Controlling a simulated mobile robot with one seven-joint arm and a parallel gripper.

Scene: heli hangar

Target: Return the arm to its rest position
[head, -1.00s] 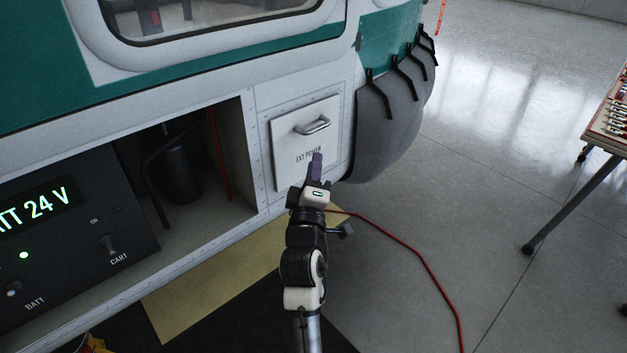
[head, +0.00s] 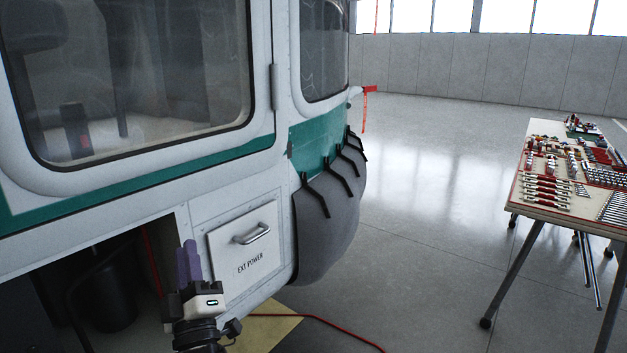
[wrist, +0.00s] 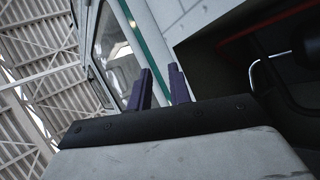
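My gripper (head: 189,246) is in front of the helicopter's side in the head view, with its two purple fingers pointing up. It is left of the closed EXT POWER panel (head: 245,250), which has a metal handle, and in front of the open bay's right edge. In the wrist view my gripper (wrist: 160,69) has a narrow empty gap between its fingers; nothing is held. The rest of my arm is mostly below the head view's edge.
The white and green helicopter (head: 150,195) fills the left side, with a dark open bay (head: 95,290) low down. A tool table (head: 530,205) stands at the right. A red cable (head: 340,328) lies on the floor. Open floor (head: 430,200) lies between helicopter and table.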

